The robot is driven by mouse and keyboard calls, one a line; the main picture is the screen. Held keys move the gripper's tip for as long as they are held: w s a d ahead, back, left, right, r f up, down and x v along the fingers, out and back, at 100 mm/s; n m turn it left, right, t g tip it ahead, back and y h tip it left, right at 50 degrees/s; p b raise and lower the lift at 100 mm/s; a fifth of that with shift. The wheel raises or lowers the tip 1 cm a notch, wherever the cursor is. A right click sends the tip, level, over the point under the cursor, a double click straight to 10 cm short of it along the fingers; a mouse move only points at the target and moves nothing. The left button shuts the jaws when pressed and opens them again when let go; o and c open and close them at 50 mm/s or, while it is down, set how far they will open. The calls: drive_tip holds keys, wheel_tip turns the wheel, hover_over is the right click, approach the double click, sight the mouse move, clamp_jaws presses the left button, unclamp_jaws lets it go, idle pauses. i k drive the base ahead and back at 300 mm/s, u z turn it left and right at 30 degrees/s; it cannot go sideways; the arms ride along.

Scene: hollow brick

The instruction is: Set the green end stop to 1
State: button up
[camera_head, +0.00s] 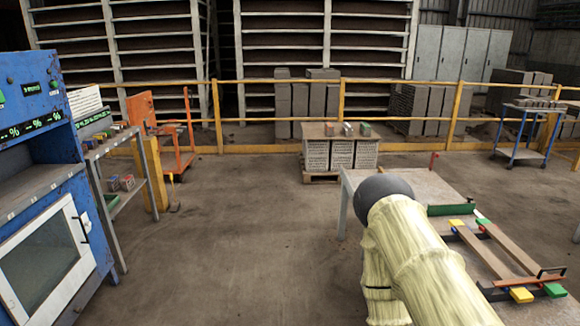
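A workbench (350,185) at the right carries a fixture with two brown rails (512,247). A green block (555,290) sits at the near right end of the rails, beside a yellow block (521,295). I cannot tell which green block is the end stop, and no number scale is readable. My arm, in a pale yellow sleeve with a dark round end, covers part of the bench. My gripper is not in view.
A green bar (452,209) lies at the bench's far side. A blue machine (40,190) and a shelf rack (110,150) stand left. The floor between is clear. A yellow railing (270,149) runs behind.

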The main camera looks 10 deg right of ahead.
sight(458, 208)
drive_tip(key=u, duration=0.4)
drive_tip(key=i, duration=1.7)
drive_tip(key=z, duration=0.3)
drive_tip(key=i, duration=1.4)
drive_tip(key=z, duration=1.6)
drive_tip(key=i, duration=0.6)
drive_tip(key=z, duration=0.4)
